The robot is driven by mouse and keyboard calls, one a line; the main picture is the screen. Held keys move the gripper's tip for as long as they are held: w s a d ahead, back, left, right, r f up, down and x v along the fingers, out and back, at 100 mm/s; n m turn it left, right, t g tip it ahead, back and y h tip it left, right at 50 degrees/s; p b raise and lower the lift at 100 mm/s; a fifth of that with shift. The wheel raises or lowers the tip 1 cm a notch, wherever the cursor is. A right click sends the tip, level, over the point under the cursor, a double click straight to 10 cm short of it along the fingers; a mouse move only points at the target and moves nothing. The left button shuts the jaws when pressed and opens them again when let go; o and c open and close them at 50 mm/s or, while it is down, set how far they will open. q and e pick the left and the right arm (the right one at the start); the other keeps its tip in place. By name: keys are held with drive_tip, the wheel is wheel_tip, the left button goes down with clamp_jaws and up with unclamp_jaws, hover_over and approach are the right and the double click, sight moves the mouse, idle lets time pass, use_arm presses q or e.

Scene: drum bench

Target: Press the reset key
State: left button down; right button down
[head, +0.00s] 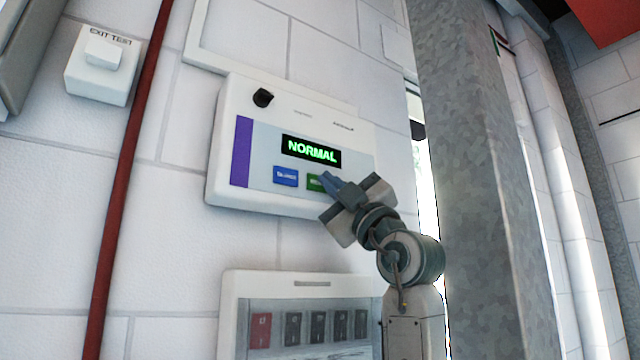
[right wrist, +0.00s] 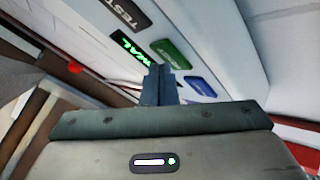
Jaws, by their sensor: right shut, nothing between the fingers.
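The white wall panel (head: 225,150) has a dark display (head: 311,151) with "NORMAL" in green letters. Below the display are a blue key (head: 286,176) and, to its right, a green key (head: 314,183). The green key, apparently the reset key, is partly hidden by my right gripper (head: 328,181). The right gripper is shut and empty, its tips at the key's right side in the head view. In the right wrist view the tips (right wrist: 158,70) appear close to the green key (right wrist: 172,53), with the blue key (right wrist: 201,86) beside it. I cannot tell whether they touch. My left gripper is not seen.
A dark knob (head: 263,97) sticks out at the panel's upper left. A white "EXIT TEST" box (head: 101,65) and a red pipe (head: 128,150) are on the left. A switch box (head: 300,280) is below, and a grey column (head: 480,170) stands to the right.

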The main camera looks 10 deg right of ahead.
drive_tip(key=shift+s+d, duration=0.1)
drive_tip(key=shift+s, duration=0.25)
drive_tip(key=s+d+b, duration=0.2)
drive_tip(key=s, duration=0.3)
drive_tip(key=shift+s, duration=0.35)
idle(0.5)
